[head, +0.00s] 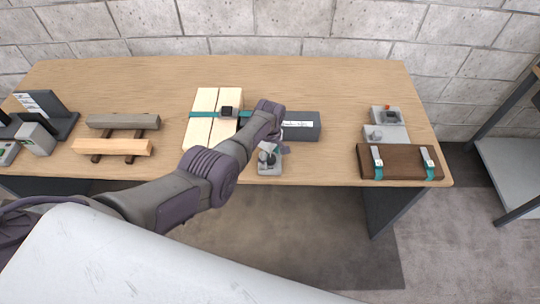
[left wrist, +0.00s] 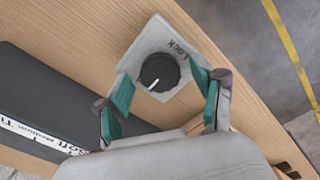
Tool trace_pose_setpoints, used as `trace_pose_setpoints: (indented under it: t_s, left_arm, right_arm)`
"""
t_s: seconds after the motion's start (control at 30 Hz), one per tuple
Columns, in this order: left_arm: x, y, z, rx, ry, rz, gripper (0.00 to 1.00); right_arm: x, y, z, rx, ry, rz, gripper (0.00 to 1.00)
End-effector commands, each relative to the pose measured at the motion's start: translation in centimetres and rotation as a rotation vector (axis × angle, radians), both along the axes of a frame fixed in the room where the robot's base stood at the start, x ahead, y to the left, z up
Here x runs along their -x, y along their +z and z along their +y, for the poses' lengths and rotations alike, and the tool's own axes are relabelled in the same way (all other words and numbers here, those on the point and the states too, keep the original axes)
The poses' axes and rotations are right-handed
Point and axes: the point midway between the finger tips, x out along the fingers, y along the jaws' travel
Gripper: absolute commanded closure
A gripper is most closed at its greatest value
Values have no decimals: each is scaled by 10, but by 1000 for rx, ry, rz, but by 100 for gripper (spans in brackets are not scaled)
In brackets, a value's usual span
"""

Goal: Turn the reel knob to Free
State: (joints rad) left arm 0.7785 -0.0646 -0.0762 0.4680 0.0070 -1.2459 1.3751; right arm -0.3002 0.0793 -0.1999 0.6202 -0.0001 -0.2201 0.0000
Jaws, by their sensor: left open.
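The reel knob (left wrist: 158,72) is a round black knob with a white pointer line, on a pale grey plate (left wrist: 188,97) in the left wrist view. The pointer aims to the lower left of the picture, away from the printed word LOCK at the upper right. No Free mark is readable. In the head view the grey reel unit (head: 270,170) sits at the table's front edge, partly covered by my left gripper (head: 271,153). My left gripper (left wrist: 163,88) is open, its teal-padded fingers on either side of the knob, apart from it. My right gripper is not in view.
A dark labelled box (head: 304,128) lies close behind the reel unit. A strapped stack of pale boards (head: 202,130) is left of it. At right are a brown block (head: 400,168) with teal straps and grey fixtures (head: 388,132). The table's back is clear.

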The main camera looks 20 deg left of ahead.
Motion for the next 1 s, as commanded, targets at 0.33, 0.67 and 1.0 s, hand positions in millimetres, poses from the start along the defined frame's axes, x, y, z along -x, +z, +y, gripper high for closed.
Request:
trace_pose_setpoints:
  t_s: [0.33,0.67,1.0]
  left_arm:
    - [0,12,-1,2,-1,-2,32]
    - [0,76,-1,1,0,-5,32]
    - [0,118,0,1,0,0,32]
  right_arm:
    - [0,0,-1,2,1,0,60]
    - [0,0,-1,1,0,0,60]
    - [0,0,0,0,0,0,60]
